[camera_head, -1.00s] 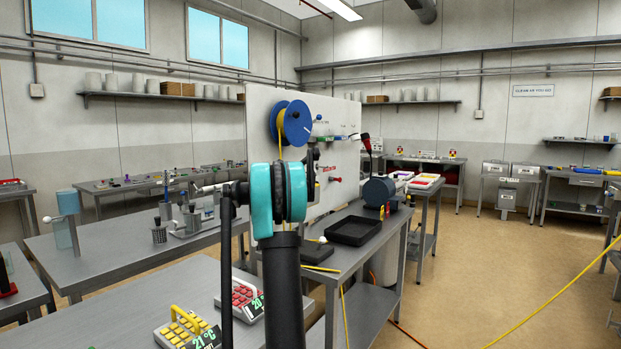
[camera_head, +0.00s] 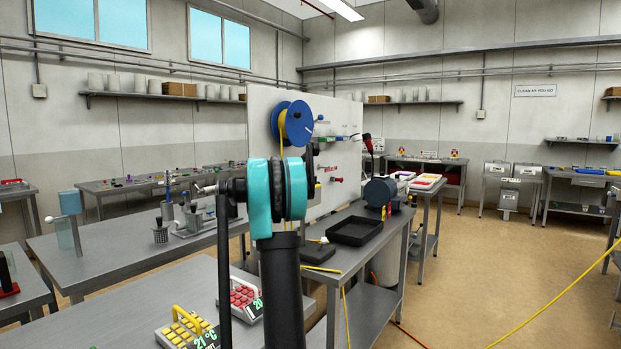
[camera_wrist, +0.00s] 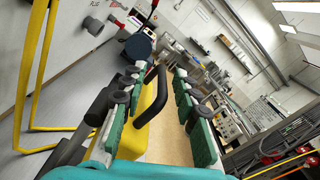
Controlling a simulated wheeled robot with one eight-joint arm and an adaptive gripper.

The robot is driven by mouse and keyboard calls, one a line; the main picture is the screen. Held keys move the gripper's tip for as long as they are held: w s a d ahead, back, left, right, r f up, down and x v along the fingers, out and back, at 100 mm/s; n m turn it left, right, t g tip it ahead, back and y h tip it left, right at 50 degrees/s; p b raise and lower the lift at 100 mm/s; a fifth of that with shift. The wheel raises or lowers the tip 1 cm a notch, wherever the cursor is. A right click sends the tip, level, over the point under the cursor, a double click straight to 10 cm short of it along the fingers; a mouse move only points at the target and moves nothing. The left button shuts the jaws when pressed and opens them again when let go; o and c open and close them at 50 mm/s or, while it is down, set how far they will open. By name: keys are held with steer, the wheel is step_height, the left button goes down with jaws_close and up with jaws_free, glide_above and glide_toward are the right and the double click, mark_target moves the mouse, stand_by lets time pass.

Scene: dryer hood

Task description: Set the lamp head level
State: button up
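My gripper (camera_wrist: 165,85) shows in the wrist view with its green-padded fingers apart. A yellow body (camera_wrist: 146,122) with a black curved bar (camera_wrist: 152,90) shows between the fingers, nearer the left one. I cannot tell whether these are part of the lamp head, and no lamp head is clearly recognisable. I see no clear grip on the bar. In the head view my teal and black arm joint hides most of the gripper, and its contact with anything there cannot be seen.
A white board (camera_head: 345,170) stands behind my arm with a blue reel (camera_head: 293,122). A dark blue drum (camera_head: 380,191) and black tray (camera_head: 354,231) are on the bench right of my arm. A yellow cable (camera_head: 560,303) crosses the open floor at right.

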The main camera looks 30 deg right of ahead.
steer(key=v, duration=0.8)
steer(key=shift+s+a, duration=0.1)
